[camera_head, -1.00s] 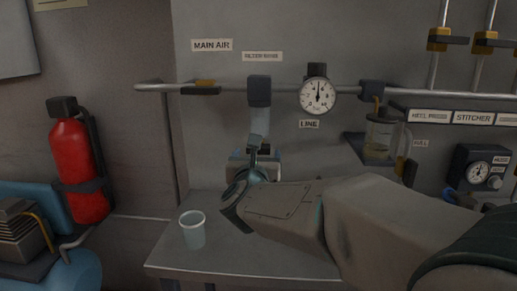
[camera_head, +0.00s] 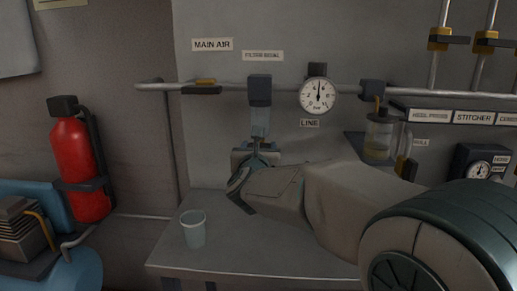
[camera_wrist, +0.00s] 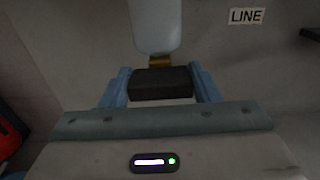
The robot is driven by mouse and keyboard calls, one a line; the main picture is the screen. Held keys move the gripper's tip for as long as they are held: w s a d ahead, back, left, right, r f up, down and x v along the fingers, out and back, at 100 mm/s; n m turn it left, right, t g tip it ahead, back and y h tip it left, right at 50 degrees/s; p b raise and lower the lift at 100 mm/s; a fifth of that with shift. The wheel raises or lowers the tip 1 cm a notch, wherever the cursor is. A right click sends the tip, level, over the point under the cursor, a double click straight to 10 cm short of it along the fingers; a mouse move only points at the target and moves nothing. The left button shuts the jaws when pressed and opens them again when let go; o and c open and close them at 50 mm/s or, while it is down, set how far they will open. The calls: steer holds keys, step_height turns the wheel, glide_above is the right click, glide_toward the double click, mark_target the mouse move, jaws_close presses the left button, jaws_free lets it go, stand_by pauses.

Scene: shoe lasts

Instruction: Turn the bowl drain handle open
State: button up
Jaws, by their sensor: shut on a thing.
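The filter bowl (camera_head: 260,122) is a clear, bluish cylinder hanging below a dark filter head (camera_head: 260,90) under the "FILTER BOWL" label. In the wrist view, the bowl (camera_wrist: 155,25) hangs at the top, with a brass fitting (camera_wrist: 160,61) under it. A dark drain handle (camera_wrist: 161,84) sits just below the fitting, between my blue fingers. My gripper (camera_wrist: 161,86) is shut on this handle from below and in front. In the head view, my gripper (camera_head: 256,160) is under the bowl, and the handle is mostly hidden there.
A cup (camera_head: 193,232) stands on the grey bench (camera_head: 235,262), left of my arm. A red extinguisher (camera_head: 77,165) is at the left.

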steer(key=shift+f+n+b, duration=0.1)
steer(key=shift+n+b, duration=0.5)
steer(key=shift+n, duration=0.2)
steer(key=shift+a+n, duration=0.1)
steer(key=shift+n, duration=0.6)
steer(key=o, duration=1)
steer(key=shift+s, duration=0.15)
steer(key=s, duration=1.3)
steer(key=shift+s+a+b, duration=0.25)
steer(key=shift+s+b, duration=0.05)
steer(key=shift+b, duration=0.1)
